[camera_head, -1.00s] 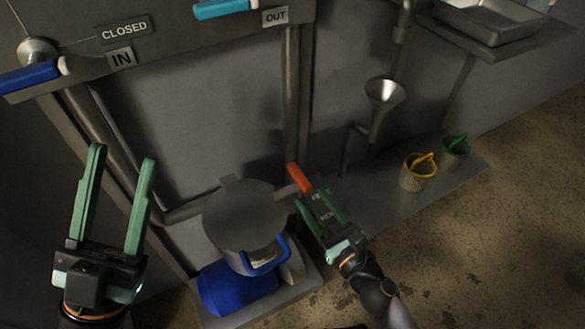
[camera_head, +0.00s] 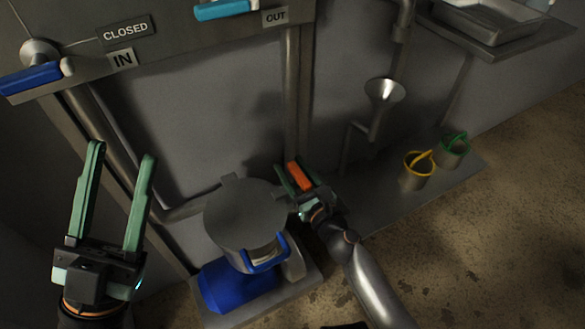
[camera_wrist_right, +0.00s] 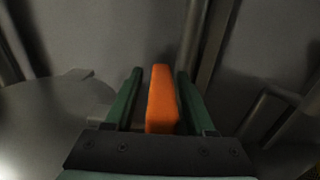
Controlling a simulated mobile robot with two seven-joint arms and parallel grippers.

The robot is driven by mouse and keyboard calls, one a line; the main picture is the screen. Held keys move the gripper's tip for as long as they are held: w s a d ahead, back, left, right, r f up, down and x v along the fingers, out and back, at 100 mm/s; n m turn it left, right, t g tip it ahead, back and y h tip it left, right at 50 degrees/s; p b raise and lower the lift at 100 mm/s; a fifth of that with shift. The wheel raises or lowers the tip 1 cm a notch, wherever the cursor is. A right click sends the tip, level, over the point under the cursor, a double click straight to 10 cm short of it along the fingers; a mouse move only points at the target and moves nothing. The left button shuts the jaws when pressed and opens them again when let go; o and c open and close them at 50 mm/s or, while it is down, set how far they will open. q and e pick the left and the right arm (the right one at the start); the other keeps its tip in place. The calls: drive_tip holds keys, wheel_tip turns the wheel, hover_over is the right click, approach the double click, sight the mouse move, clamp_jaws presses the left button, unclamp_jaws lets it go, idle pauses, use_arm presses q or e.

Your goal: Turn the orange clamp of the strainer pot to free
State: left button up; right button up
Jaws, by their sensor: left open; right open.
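The strainer pot (camera_head: 245,216) stands low at the centre with a flat grey lid and a blue handle at its front. Its orange clamp (camera_head: 299,176) sticks out at the right of the lid. My right gripper (camera_head: 292,177) is open around the clamp, one finger on each side. In the right wrist view the orange clamp (camera_wrist_right: 161,100) stands between the two green fingers (camera_wrist_right: 158,98), with a narrow gap visible on either side. Where the clamp joins the pot is hidden. My left gripper (camera_head: 121,152) is open and empty at the left, apart from the pot.
A blue motor-like body (camera_head: 238,285) lies below the pot. A funnel (camera_head: 385,92) stands to the right on a pipe. A yellow-handled basket (camera_head: 417,172) and a green-handled one (camera_head: 453,151) sit on the ledge. Vertical pipes run behind the clamp.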

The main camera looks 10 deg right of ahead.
clamp_jaws()
drive_tip(key=shift+y, duration=0.3)
idle(0.4)
drive_tip(key=n+y, duration=0.1)
drive_tip(key=n+g+y, duration=0.1)
drive_tip(key=g+y, duration=0.1)
drive_tip(key=shift+s+a+n+p, duration=0.15)
drive_tip(key=shift+a+n+p, duration=0.1)
drive_tip(key=shift+n+p, duration=0.15)
drive_tip(key=shift+s+a+n+g+y+b, duration=0.25)
drive_tip(key=shift+s+n+g+y+b, duration=0.3)
drive_tip(key=shift+n+g+y+b, duration=1.5)
drive_tip(key=shift+s+a+n+g+y+b, duration=0.3)
drive_tip(key=shift+s+n+g+y+b, duration=0.4)
drive_tip(key=shift+n+g, duration=2.6)
drive_tip(key=shift+s+a+n+g+y+b, duration=0.35)
drive_tip(key=shift+n+g+y+b, duration=1.15)
drive_tip(key=shift+g, duration=2.35)
drive_tip(key=shift+s+d, duration=0.1)
